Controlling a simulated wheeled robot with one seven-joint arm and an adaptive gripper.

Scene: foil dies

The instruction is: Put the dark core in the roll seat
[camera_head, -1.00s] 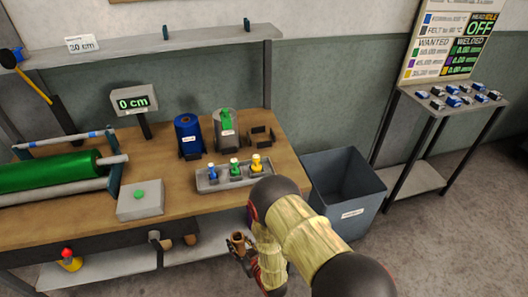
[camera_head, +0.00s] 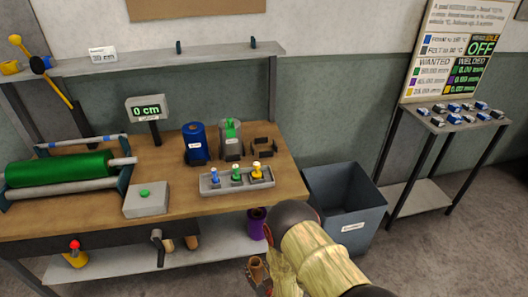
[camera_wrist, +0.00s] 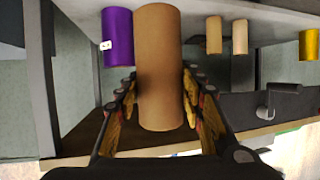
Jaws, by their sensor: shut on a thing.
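The dark core is a brown cardboard tube (camera_wrist: 158,60), a darker brown than the two tan cores (camera_wrist: 227,36) on the lower shelf. My gripper (camera_wrist: 160,95) is shut around its sides, and its far end sticks out beyond the fingers. In the head view the core (camera_head: 258,266) is small and partly hidden by my gripper (camera_head: 262,282), low in front of the bench. An empty dark bracket (camera_head: 263,146), perhaps the roll seat, stands on the bench top, right of the grey roll (camera_head: 230,142) with a green top. I cannot tell for sure which fitting is the seat.
A purple roll (camera_wrist: 117,38) stands on the lower shelf (camera_head: 210,257), close to the held core. The bench top (camera_head: 150,168) carries a blue roll (camera_head: 194,140), a tray of coloured stampers (camera_head: 237,190) and a green roll (camera_head: 60,168). A grey bin (camera_head: 345,205) stands right.

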